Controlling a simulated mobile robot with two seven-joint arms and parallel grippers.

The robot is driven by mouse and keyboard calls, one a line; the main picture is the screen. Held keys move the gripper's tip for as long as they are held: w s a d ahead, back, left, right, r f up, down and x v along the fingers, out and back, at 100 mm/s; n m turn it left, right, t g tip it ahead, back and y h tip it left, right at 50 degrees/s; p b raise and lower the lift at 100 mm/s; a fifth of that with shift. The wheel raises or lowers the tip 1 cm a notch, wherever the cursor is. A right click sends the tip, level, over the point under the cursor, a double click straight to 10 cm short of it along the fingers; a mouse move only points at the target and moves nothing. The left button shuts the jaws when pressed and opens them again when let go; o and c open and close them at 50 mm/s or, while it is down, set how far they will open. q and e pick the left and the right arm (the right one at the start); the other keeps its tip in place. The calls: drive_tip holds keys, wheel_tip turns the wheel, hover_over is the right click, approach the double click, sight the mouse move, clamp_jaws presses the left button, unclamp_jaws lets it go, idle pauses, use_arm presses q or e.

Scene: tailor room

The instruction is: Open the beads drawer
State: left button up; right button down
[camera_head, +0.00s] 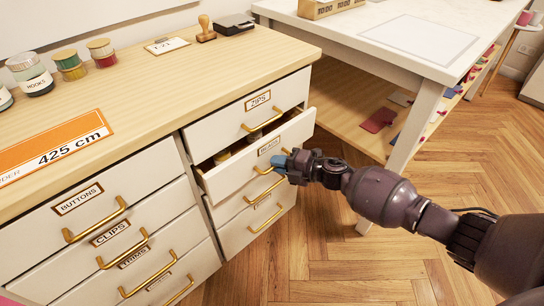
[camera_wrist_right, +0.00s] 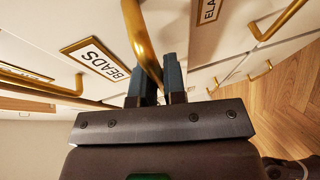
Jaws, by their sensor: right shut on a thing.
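The beads drawer (camera_head: 227,179) is the second one down in the right column of the wooden-topped cabinet. It stands pulled out part way, with contents showing inside. Its label reads BEADS and shows large in the right wrist view (camera_wrist_right: 95,60). My right gripper (camera_head: 281,163) is at the drawer's front and shut on its brass handle. In the right wrist view the handle (camera_wrist_right: 142,40) runs between the two dark fingers (camera_wrist_right: 159,82). The gripper covers part of the handle in the head view. My left gripper is not in view.
The zips drawer (camera_head: 245,106) above is shut. A hooks jar (camera_head: 31,75), spools (camera_head: 70,65) and a stamp (camera_head: 205,28) stand on the cabinet top. A white table (camera_head: 375,45) is at right. Open wooden floor (camera_head: 330,262) lies in front.

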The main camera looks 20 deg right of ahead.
use_arm(q)
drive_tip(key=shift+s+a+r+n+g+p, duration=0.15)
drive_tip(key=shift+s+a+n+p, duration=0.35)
drive_tip(key=shift+p, duration=0.85)
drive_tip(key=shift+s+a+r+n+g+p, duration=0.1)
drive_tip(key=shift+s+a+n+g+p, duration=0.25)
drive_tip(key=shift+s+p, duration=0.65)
use_arm(e)
drive_tip(key=s+d, duration=0.4)
drive_tip(key=s, duration=0.7)
drive_tip(key=s+d, duration=0.4)
drive_tip(key=s, duration=0.8)
drive_tip(key=shift+s+d+p, duration=0.2)
drive_tip(key=shift+d+p, duration=0.1)
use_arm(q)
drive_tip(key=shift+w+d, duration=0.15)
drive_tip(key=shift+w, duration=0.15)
use_arm(e)
drive_tip(key=c, duration=1.2)
unclamp_jaws()
use_arm(q)
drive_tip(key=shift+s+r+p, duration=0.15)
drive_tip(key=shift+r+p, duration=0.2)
drive_tip(key=shift+p, duration=0.25)
use_arm(e)
drive_tip(key=v, duration=1)
drive_tip(key=shift+s+d, duration=0.25)
drive_tip(key=shift+s, duration=0.05)
